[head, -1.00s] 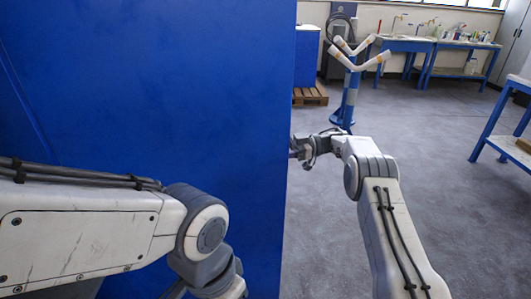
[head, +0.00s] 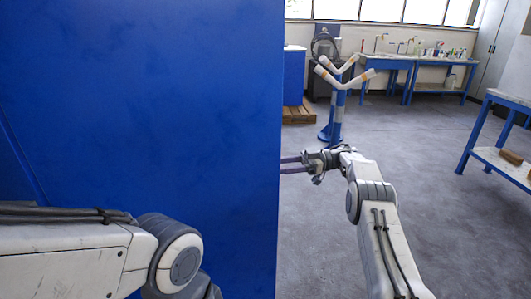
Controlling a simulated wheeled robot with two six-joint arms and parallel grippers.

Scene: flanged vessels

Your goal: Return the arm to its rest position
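My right arm (head: 378,230) reaches up from the lower right, bent at a grey joint. Its gripper (head: 292,165) points left at the edge of a large blue panel (head: 150,110). Its two fingers are apart with nothing between them; I cannot tell whether they touch the panel. My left arm (head: 70,262) comes in low from the left, in front of the panel, and bends down at a round grey joint. The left gripper is below the picture and hidden.
A blue post with white forked arms (head: 340,85) stands beyond my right gripper. Blue workbenches (head: 412,62) line the back wall, and a blue shelf table (head: 500,155) stands at the right. A wooden pallet (head: 300,114) lies at the back. Grey floor between is clear.

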